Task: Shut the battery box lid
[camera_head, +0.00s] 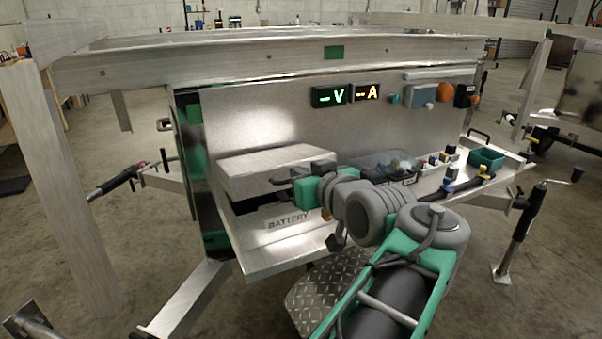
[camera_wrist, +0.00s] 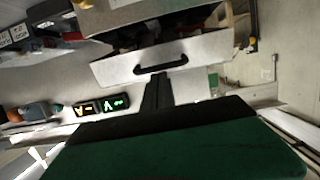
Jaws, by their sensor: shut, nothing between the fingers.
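The battery box lid (camera_head: 272,172) is a brushed metal slab at the left of the workbench in the head view. It is ajar, with a dark gap under its front edge above the box front, which has a BATTERY label (camera_head: 287,221). In the wrist view, which is upside down, the lid's front face (camera_wrist: 215,57) carries a black bar handle (camera_wrist: 160,67), with the dark box interior beyond. My gripper (camera_wrist: 157,82) is shut and empty, its fingertips close to the handle; contact cannot be told. In the head view, my arm partly hides the box's right side.
Lit V and A displays (camera_head: 346,95) are on the back panel. Right of my arm, the shelf holds a green bin (camera_head: 486,159) and several small connectors. A metal frame beam (camera_head: 270,62) crosses above, and a frame post (camera_head: 75,190) stands at the left.

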